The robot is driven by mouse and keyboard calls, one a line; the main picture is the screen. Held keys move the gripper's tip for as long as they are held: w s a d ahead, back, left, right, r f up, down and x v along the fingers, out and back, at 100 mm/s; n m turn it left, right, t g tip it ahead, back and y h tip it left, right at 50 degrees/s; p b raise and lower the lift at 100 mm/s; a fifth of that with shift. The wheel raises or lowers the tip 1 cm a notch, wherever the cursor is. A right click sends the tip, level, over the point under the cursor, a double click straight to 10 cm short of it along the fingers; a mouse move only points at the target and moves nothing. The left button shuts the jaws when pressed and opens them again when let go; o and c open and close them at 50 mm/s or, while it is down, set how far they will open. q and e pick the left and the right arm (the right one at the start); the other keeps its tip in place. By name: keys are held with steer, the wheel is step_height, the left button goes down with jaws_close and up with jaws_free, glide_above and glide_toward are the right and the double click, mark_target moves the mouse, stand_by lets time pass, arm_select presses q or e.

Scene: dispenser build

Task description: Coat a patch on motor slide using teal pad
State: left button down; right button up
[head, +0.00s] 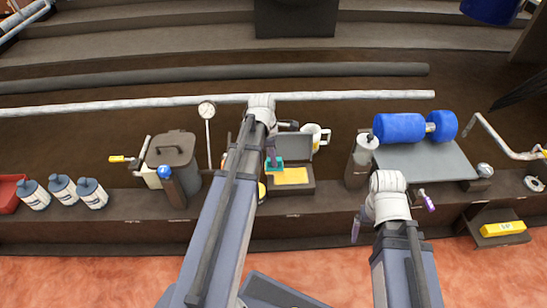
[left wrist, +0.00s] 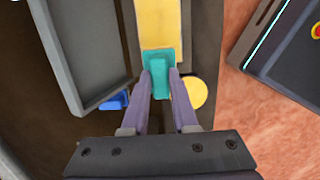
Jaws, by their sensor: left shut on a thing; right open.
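My left gripper (head: 272,158) is shut on the teal pad (head: 275,165), held at an open dark case with a yellow surface (head: 291,176). In the left wrist view the teal pad (left wrist: 160,75) sits between the purple fingers and overlaps the near end of the yellow surface (left wrist: 158,25). I cannot tell whether they touch. A grey sloped plate (head: 428,160) with a blue motor-like cylinder (head: 400,128) stands to the right; it looks like the motor slide, but I cannot be sure. My right gripper (head: 392,222) is open and empty in front of that plate.
White bottles (head: 62,190), a grey lidded bin (head: 172,152) and a dial gauge (head: 207,110) stand left. A white-and-yellow mug (head: 315,136) is behind the case. A yellow block (head: 503,228) is at right.

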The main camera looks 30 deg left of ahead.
arm_select(q)
steer(key=shift+r+p, duration=0.7)
steer(key=shift+r, duration=0.4)
step_height(320, 180, up, 3)
steer(key=p, duration=0.3)
